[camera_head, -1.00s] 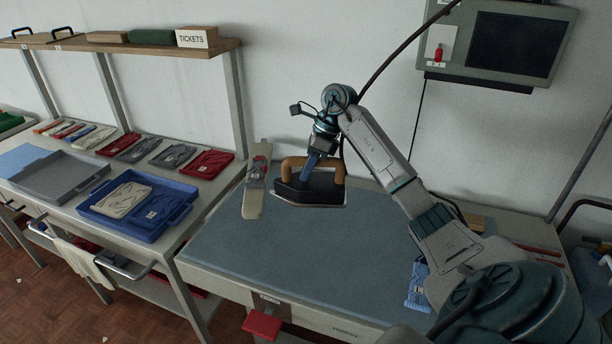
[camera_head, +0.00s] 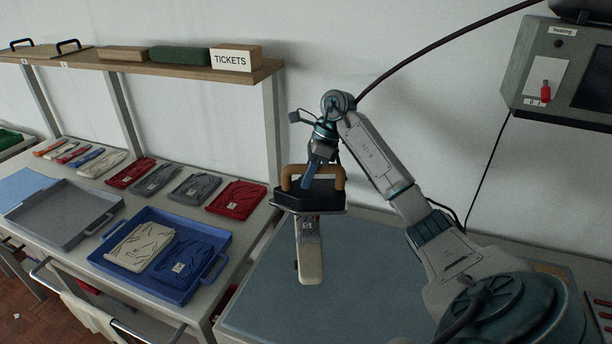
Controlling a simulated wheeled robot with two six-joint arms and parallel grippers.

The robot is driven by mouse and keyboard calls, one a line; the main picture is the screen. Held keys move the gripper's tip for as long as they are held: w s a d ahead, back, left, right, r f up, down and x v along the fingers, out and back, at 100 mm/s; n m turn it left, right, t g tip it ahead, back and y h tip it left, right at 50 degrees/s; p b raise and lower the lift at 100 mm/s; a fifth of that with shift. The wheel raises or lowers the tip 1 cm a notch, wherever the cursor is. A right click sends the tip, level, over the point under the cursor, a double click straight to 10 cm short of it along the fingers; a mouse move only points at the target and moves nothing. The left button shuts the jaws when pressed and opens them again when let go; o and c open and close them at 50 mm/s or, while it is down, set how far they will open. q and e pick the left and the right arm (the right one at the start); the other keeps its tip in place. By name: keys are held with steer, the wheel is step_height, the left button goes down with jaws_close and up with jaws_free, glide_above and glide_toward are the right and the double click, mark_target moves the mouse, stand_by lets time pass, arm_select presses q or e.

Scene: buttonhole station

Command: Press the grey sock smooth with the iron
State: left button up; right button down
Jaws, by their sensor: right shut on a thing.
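The iron (camera_head: 308,199), with a dark body and a tan handle, is held by my right gripper (camera_head: 314,174), which is shut on the handle. The iron is level and appears raised above the far end of a long cream piece (camera_head: 311,263) with a label, hiding that end. This piece lies on the blue-grey pressing pad (camera_head: 375,290). I cannot tell any grey sock for certain. Folded grey pieces (camera_head: 194,187) lie in the row on the left table. My left gripper is not in view.
A blue tray (camera_head: 172,292) with folded cream and blue pieces and an empty grey tray (camera_head: 100,222) stand on the left table. A shelf (camera_head: 150,66) with a TICKETS box (camera_head: 236,57) runs above. A control box (camera_head: 560,70) hangs at the upper right. The pad's front is clear.

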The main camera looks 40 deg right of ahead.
mark_target(310, 189)
steer(key=shift+s, duration=0.2)
steer(key=shift+f, duration=0.15)
steer(key=shift+f+b, duration=0.55)
steer(key=shift+f, duration=0.1)
steer(key=shift+w+f+b, duration=0.1)
steer(key=shift+f+b, duration=0.6)
steer(key=shift+f, duration=1.05)
arm_select(q)
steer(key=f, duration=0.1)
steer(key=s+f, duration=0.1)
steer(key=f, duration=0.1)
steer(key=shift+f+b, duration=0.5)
steer(key=shift+b, duration=0.2)
arm_select(e)
steer(key=shift+f, duration=0.6)
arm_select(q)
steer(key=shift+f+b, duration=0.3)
arm_select(e)
steer(key=shift+w+d, duration=0.4)
